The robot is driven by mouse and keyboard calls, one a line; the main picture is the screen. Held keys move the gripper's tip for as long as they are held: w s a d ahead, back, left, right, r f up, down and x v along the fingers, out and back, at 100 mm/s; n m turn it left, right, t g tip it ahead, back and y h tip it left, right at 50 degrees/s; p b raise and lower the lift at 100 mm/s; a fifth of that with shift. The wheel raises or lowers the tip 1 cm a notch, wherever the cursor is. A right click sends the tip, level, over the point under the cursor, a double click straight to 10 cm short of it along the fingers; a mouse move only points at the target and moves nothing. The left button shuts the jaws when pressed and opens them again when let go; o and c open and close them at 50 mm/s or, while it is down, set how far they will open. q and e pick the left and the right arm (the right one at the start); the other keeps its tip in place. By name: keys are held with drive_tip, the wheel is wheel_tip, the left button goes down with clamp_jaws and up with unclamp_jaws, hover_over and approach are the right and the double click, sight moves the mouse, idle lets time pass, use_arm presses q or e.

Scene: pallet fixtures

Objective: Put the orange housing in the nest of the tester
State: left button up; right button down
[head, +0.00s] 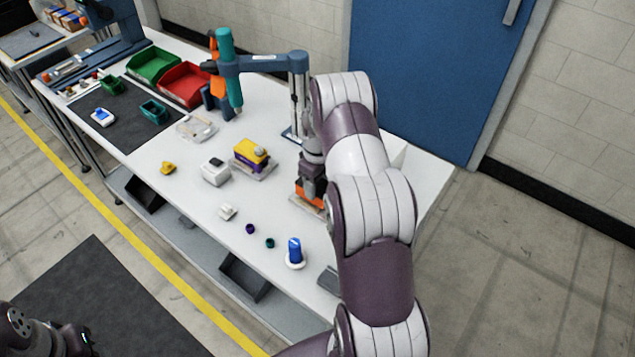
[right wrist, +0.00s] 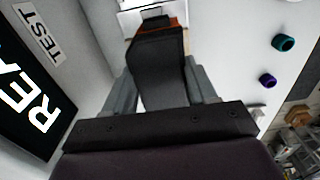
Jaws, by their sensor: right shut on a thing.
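My right gripper (head: 311,186) points down at the far side of the white table, partly hidden by my own arm. It is shut on the orange housing (head: 303,197), which shows as an orange and dark block low between the fingers. In the right wrist view a dark block fills the space between the fingers (right wrist: 160,90), with an orange edge (right wrist: 174,24) at its far end. The tester shows there as a black screen (right wrist: 28,98) with large white letters and a "TEST" label (right wrist: 40,34). Its nest is not clearly visible. My left gripper is not clearly shown.
A yellow and purple part (head: 251,153) sits on a plate left of the gripper. A white box (head: 215,172), a blue knob (head: 294,252), and small purple (head: 250,229) and green (head: 270,243) rings stand nearby. Red (head: 187,84) and green (head: 153,64) bins are farther back.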

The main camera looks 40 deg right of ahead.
drive_tip(key=shift+f+b, duration=0.45)
drive_tip(key=shift+f, duration=0.15)
idle(0.3)
drive_tip(key=shift+c, duration=1.3)
unclamp_jaws()
drive_tip(key=shift+r, duration=0.45)
wheel_tip(320, 180, up, 8)
drive_tip(key=b, duration=0.2)
drive_tip(key=shift+r+b, duration=0.25)
drive_tip(key=shift+b, duration=0.15)
wheel_tip(320, 180, up, 3)
drive_tip(key=shift+r+p, duration=0.15)
drive_tip(key=shift+p, duration=0.45)
